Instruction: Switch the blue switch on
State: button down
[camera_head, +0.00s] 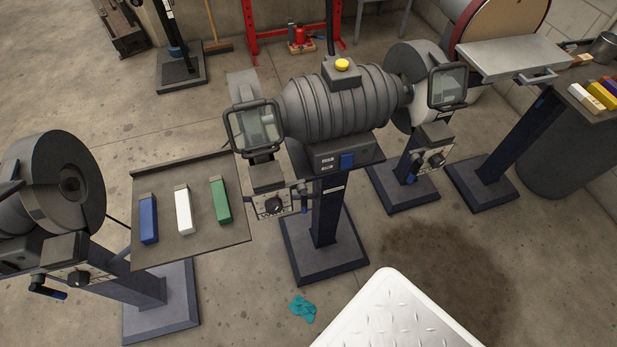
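The blue switch (347,161) is a small blue rectangle on the front of the dark box under the grey ribbed motor housing of the bench grinder (338,108), near the middle of the head view. Nothing covers it. The picture is too small to tell which way it is set. A yellow button (342,65) sits on top of the housing. My gripper is not in view.
A tray (190,250) with blue, white and green bars stands at left, beside another grinder (60,190). A white textured panel (395,320) fills the bottom centre. A teal rag (302,309) and a dark stain lie on the floor. Floor before the pedestal looks mostly clear.

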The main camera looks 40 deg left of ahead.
aim_at(346, 160)
jog(key=j+u, duration=0.1)
jog(key=u, duration=1.5)
